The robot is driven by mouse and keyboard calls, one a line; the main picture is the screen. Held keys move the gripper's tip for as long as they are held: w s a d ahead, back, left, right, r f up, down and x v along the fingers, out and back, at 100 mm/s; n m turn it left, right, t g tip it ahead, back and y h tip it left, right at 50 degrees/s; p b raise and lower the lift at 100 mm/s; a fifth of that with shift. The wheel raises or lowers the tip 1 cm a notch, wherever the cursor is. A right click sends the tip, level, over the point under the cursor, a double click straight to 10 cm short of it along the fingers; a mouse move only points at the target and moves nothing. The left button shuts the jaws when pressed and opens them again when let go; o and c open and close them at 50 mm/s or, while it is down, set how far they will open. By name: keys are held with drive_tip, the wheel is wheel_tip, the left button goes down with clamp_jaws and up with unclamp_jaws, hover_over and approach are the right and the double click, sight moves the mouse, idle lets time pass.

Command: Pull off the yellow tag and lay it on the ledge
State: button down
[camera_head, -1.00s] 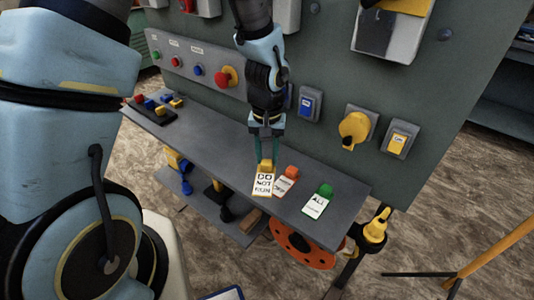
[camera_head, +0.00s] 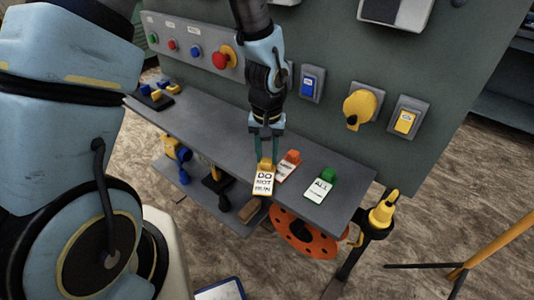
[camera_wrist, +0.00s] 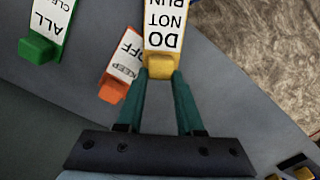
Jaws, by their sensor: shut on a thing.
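The yellow tag (camera_head: 264,180) has a yellow top block and a white plate reading "DO NOT RUN". My gripper (camera_head: 265,160) is shut on its yellow block, with the plate hanging towards the front edge of the ledge (camera_head: 215,143). In the wrist view the yellow tag (camera_wrist: 162,58) sits between the tips of my green fingers (camera_wrist: 160,85). I cannot tell whether the tag touches the ledge. An orange tag (camera_head: 288,164) lies on the ledge close to its right, and a green tag (camera_head: 320,186) lies farther right.
The grey panel behind the ledge carries a red knob (camera_head: 223,57), a blue switch (camera_head: 312,83), a yellow rotary knob (camera_head: 360,108) and a yellow switch (camera_head: 405,121). Small coloured blocks (camera_head: 157,93) lie at the ledge's left end. The ledge's middle is clear.

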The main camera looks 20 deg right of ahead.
drive_tip(key=shift+f, duration=0.25)
drive_tip(key=shift+c, duration=2.3)
unclamp_jaws()
